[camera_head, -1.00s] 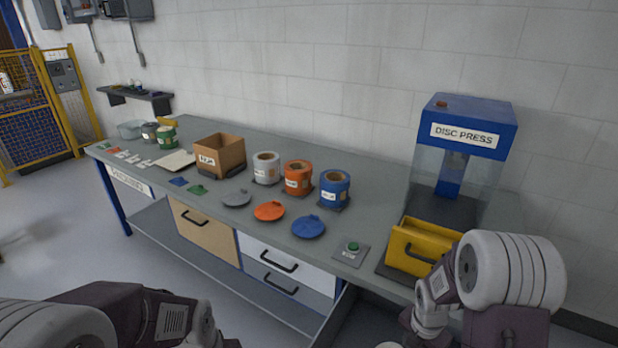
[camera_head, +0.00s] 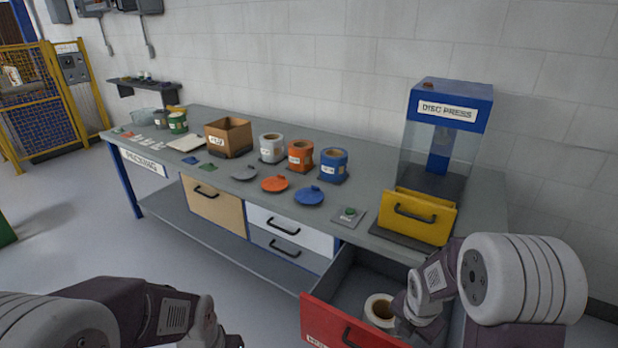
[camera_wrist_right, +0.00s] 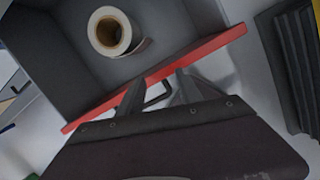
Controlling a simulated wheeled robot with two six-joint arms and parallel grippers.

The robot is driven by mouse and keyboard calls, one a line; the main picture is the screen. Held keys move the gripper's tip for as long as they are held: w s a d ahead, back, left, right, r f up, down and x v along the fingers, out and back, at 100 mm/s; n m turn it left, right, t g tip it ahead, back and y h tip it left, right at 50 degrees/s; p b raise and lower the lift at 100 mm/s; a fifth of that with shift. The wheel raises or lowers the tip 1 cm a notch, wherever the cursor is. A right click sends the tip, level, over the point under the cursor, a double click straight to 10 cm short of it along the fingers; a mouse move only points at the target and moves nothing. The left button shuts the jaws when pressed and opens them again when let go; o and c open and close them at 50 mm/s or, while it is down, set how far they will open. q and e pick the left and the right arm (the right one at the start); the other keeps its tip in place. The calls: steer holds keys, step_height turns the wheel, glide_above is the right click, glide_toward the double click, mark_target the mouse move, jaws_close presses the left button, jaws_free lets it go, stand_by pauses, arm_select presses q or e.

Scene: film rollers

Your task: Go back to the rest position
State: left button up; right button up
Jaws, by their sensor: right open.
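My right gripper (camera_wrist_right: 160,86) is open in the right wrist view. Its two fingers are on either side of the black handle (camera_wrist_right: 158,94) of the red drawer front (camera_wrist_right: 210,46); I cannot tell whether they touch it. In the head view my right arm covers the right part of the open drawer (camera_head: 345,290), and its gripper is hidden. A white film roll (camera_head: 379,309) stands inside the drawer, and it also shows in the right wrist view (camera_wrist_right: 108,30). My left arm enters at the lower left over the floor, with its gripper out of the picture.
Floor is clear at the left (camera_head: 70,225).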

steer(key=a, duration=0.1)
steer(key=m+b, duration=0.1)
steer(key=a+f+m+b, duration=0.1)
steer(key=shift+s+a+f, duration=0.1)
steer(key=shift+s+a, duration=0.15)
steer(key=shift+a, duration=0.1)
arm_select(q)
step_height(320, 180, down, 6)
steer(key=f+b, duration=0.1)
steer(key=b, duration=0.2)
arm_select(e)
steer(key=s+a+f+m+y, duration=0.15)
steer(key=s+m, duration=0.35)
steer(key=m, duration=0.7)
steer(key=s+a+m, duration=0.3)
steer(key=s+m, duration=0.1)
steer(key=m, duration=0.7)
arm_select(q)
step_height(320, 180, up, 14)
steer(key=p, duration=1.3)
steer(key=shift+w, duration=0.15)
arm_select(e)
step_height(320, 180, up, 13)
steer(key=m, duration=0.1)
steer(key=shift+s+d+r+g, duration=0.15)
steer(key=shift+d+g, duration=0.1)
steer(key=shift+g, duration=0.15)
arm_select(q)
steer(key=shift+f, duration=0.1)
